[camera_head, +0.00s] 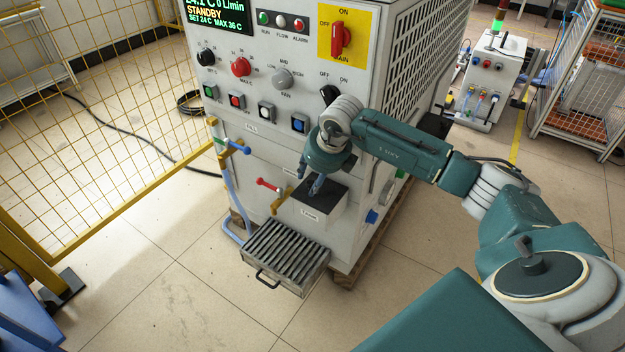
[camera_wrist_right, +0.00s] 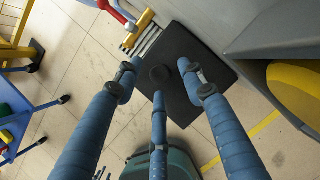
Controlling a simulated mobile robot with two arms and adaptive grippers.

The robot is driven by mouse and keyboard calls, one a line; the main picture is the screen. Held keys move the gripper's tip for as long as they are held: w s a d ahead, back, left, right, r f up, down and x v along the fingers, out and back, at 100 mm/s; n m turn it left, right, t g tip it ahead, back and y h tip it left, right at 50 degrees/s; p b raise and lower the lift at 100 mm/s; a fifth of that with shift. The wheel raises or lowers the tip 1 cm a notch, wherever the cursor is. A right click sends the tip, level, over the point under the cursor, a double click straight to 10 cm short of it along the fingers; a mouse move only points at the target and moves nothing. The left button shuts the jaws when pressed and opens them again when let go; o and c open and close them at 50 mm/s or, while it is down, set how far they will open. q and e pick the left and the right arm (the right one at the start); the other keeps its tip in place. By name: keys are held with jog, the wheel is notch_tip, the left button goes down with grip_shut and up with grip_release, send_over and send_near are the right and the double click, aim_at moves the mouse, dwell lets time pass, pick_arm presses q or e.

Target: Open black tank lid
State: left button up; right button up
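The black tank lid (camera_head: 325,194) is a flat dark square plate on a small white tank (camera_head: 318,217) that juts from the front of the grey machine. It lies flat and looks closed. In the right wrist view the lid (camera_wrist_right: 195,95) has a round black knob (camera_wrist_right: 160,75). My right gripper (camera_head: 314,187) points down just above the lid. In the wrist view its blue fingers (camera_wrist_right: 159,78) are spread around the knob, with gaps to it; I cannot tell how high above it they are. My left gripper is not in view.
A slatted metal tray (camera_head: 286,250) sticks out below the tank. A red-handled valve (camera_head: 268,185) and a blue-handled valve (camera_head: 236,147) are left of the tank. The machine's control panel (camera_head: 255,90) rises behind. A yellow mesh fence (camera_head: 90,120) stands at left. The floor in front is clear.

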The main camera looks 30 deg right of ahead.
jog(key=shift+w+f, duration=0.1)
jog(key=shift+f, duration=0.15)
grip_shut()
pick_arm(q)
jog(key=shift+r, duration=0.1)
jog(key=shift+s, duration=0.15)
pick_arm(e)
jog(key=shift+w, duration=0.1)
